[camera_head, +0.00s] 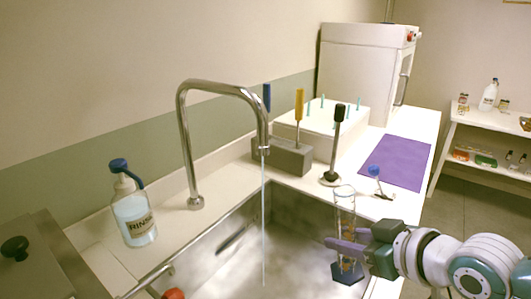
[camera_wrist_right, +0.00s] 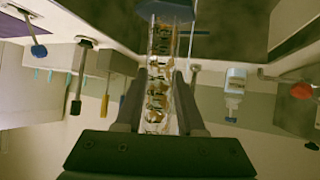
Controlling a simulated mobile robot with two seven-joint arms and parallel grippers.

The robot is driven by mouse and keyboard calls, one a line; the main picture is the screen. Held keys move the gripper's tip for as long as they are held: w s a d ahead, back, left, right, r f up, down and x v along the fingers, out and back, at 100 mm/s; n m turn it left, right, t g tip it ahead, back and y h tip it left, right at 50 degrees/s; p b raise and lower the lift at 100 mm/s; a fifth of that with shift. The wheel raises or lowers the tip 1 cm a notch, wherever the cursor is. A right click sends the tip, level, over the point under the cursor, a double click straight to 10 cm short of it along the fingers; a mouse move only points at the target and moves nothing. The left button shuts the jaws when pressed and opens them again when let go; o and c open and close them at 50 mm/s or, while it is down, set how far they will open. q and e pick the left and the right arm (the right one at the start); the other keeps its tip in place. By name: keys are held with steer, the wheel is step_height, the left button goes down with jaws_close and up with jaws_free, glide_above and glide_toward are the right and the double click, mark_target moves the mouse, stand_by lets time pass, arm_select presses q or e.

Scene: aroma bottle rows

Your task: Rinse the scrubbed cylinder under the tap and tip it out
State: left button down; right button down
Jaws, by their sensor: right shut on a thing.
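The clear glass cylinder (camera_head: 346,215) has a blue foot (camera_head: 347,272) and orange-brown marks or residue on its wall. It stands upright in the air over the right side of the steel sink (camera_head: 225,262). My right gripper (camera_head: 346,246) is shut around its lower part. In the right wrist view the cylinder (camera_wrist_right: 160,85) lies between the two fingers (camera_wrist_right: 160,110). The curved tap (camera_head: 186,135) is running. Its thin water stream (camera_head: 263,215) falls into the sink left of the cylinder, apart from it. My left gripper is not in view.
A rinse bottle (camera_head: 134,215) stands left of the tap. A purple mat (camera_head: 397,162) lies on the right counter. A red object (camera_head: 173,293) shows at the bottom left.

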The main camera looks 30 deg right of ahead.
steer(key=w+a+f+b, duration=0.1)
steer(key=w+a+b, duration=0.2)
steer(key=w, duration=0.4)
steer(key=w+a+f+b, duration=0.1)
steer(key=w+a+b, duration=0.2)
steer(key=w, duration=0.4)
steer(key=shift+w+f+b, duration=0.2)
steer(key=shift+b, duration=0.5)
stand_by(1.2)
steer(key=s+d+p, duration=0.3)
steer(key=s+p, duration=0.2)
steer(key=s, duration=0.3)
steer(key=shift+s+d, duration=0.15)
steer(key=shift+d, duration=0.05)
stand_by(0.5)
